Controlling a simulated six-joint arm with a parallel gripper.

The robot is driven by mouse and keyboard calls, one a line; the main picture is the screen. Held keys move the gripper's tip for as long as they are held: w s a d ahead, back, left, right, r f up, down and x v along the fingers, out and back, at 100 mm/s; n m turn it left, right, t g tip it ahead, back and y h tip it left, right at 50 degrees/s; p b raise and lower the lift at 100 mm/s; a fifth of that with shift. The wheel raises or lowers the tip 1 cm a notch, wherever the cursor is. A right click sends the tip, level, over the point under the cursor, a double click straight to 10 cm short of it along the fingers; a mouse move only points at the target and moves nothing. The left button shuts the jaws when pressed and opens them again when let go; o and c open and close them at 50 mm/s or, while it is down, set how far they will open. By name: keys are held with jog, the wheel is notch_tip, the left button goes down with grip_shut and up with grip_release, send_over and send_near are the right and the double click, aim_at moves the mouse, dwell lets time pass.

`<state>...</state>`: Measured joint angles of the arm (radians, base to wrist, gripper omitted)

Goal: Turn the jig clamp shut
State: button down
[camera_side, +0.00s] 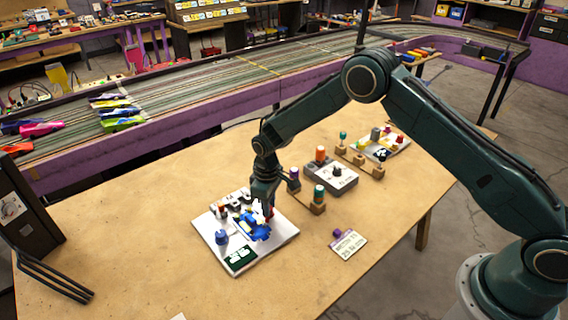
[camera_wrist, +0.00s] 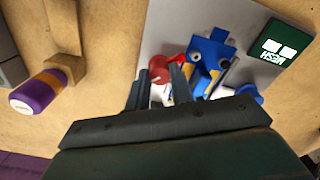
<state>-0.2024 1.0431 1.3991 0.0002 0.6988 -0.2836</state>
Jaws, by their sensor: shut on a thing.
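A blue jig (camera_side: 252,229) sits on a white board (camera_side: 286,238) on the workbench. It also shows in the wrist view (camera_wrist: 211,58). The red clamp (camera_wrist: 160,68), with a round knob and a pointed red arm reaching toward the blue jig, is beside the jig. My gripper (camera_wrist: 158,80) points down at the clamp and is shut on it, one finger on each side. In the side view, my gripper (camera_side: 266,207) is low over the board's right half and hides most of the clamp. How far the clamp is turned is hard to tell.
A dark green label (camera_side: 240,258) and a blue knob (camera_side: 222,238) are on the board. Wooden stands with coloured pegs (camera_side: 319,193) and a grey box with an orange knob (camera_side: 331,178) stand to the right. A white card (camera_side: 347,245) lies nearby.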

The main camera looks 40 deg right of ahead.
jog(key=m, duration=0.4)
jog(key=shift+m, duration=2.3)
jog(key=c, duration=1.2)
grip_release()
jog(key=shift+c, duration=0.2)
jog(key=shift+o, duration=0.2)
jog(key=shift+r, duration=0.15)
notch_tip(320, 180, up, 14)
jog(key=shift+f, duration=0.25)
